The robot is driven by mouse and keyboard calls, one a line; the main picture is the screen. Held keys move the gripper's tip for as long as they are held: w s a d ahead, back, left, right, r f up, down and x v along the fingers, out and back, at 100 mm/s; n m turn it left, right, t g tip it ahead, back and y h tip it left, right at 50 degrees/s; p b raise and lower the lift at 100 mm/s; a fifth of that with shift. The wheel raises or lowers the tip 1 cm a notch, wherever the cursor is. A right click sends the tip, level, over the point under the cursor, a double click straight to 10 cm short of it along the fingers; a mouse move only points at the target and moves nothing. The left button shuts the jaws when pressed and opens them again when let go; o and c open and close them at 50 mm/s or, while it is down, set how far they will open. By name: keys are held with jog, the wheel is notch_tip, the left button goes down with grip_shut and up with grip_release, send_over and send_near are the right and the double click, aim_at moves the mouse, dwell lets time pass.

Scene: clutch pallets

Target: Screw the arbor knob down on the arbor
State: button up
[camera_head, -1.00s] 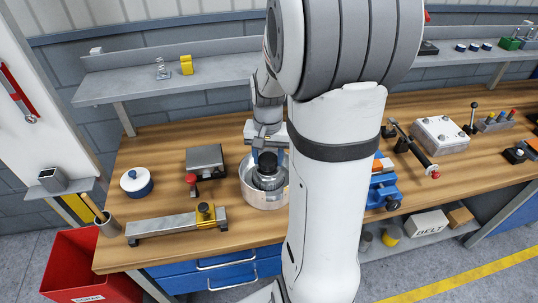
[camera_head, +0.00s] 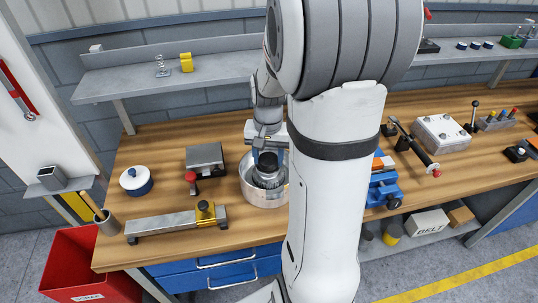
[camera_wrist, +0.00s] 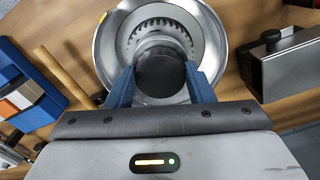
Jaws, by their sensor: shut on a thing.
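The arbor knob (camera_head: 267,161) is black and round-topped. It sits over the middle of a round silver housing (camera_head: 262,197) on the bench. In the wrist view the knob (camera_wrist: 160,72) is between the two blue fingers of my gripper (camera_wrist: 161,80), which is shut on it. Beneath the knob a toothed ring (camera_wrist: 181,34) shows inside the housing's wide, shiny rim. The arbor under the knob is hidden, so I cannot tell how far down the knob sits.
Left of the housing stand a grey block with a red knob (camera_head: 191,177), a blue-and-white pot (camera_head: 136,181) and a long metal bar fixture (camera_head: 165,225). A blue vise (camera_head: 382,189) is close on the right. A grey shelf (camera_head: 170,77) runs behind.

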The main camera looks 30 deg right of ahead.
jog(key=o, duration=1.1)
jog(key=c, duration=0.9)
jog(key=m, duration=1)
jog(key=shift+w, duration=0.15)
jog(key=o, duration=0.8)
